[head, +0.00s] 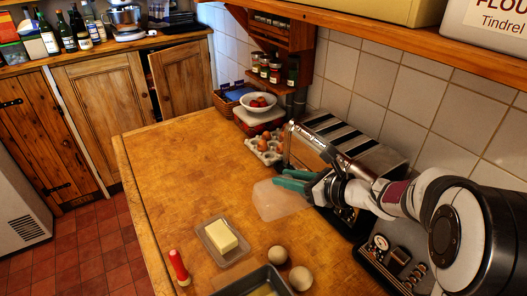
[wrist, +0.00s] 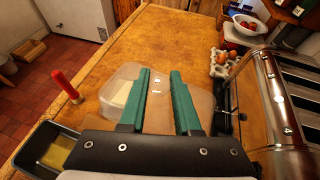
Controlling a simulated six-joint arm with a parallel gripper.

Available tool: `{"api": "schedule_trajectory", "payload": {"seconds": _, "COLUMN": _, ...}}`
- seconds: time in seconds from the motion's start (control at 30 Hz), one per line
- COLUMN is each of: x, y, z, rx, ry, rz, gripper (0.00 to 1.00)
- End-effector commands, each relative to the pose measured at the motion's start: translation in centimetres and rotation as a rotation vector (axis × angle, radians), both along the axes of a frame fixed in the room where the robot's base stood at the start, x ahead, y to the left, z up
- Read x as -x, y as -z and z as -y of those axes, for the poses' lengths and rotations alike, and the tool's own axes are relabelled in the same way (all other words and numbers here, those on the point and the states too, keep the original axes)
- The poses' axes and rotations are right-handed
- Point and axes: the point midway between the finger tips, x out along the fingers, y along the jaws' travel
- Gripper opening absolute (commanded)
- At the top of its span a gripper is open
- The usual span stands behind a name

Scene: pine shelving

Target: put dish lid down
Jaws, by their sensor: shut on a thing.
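The dish lid (head: 281,201) is a clear, pale plastic cover. My gripper (head: 290,181) has green fingers and is shut on the lid, in front of the toaster. In the wrist view the lid (wrist: 203,101) spans the space between and beside my gripper's fingers (wrist: 160,72). I cannot tell whether its lower edge touches the worktop. The butter dish (head: 207,245) stands uncovered to the left, with a yellow block of butter (head: 221,236) in it. In the wrist view the butter (wrist: 122,94) shows through the lid.
The toaster (head: 345,148) stands close behind my gripper. An egg carton (head: 262,152) lies left of it. Two loose eggs (head: 289,267), a red-handled tool (head: 179,266) and a dark tin (head: 250,283) are near the front. The worktop's left and middle (head: 185,165) are clear.

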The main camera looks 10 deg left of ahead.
Motion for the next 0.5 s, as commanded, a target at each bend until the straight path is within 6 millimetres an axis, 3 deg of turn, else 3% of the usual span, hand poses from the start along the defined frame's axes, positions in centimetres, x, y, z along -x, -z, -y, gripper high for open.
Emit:
{"api": "schedule_trajectory", "payload": {"seconds": 0.03, "x": 0.0, "y": 1.6, "z": -2.0, "rx": -0.002, "ry": -0.074, "rz": -0.003, "gripper": 0.00}}
{"api": "schedule_trajectory", "payload": {"seconds": 0.1, "x": 0.3, "y": 3.3, "z": -4.1, "rx": -0.004, "ry": -0.159, "rz": -0.003, "gripper": 0.00}}
{"api": "schedule_trajectory", "payload": {"seconds": 0.2, "x": 0.8, "y": 4.7, "z": -5.9, "rx": -0.007, "ry": -0.234, "rz": -0.003, "gripper": 0.00}}
{"api": "schedule_trajectory", "payload": {"seconds": 0.33, "x": 1.3, "y": 6.3, "z": -8.3, "rx": -0.008, "ry": -0.266, "rz": -0.003, "gripper": 0.00}}
{"api": "schedule_trajectory", "payload": {"seconds": 0.5, "x": 1.9, "y": 9.6, "z": -13.6, "rx": -0.007, "ry": -0.265, "rz": -0.006, "gripper": 0.00}}
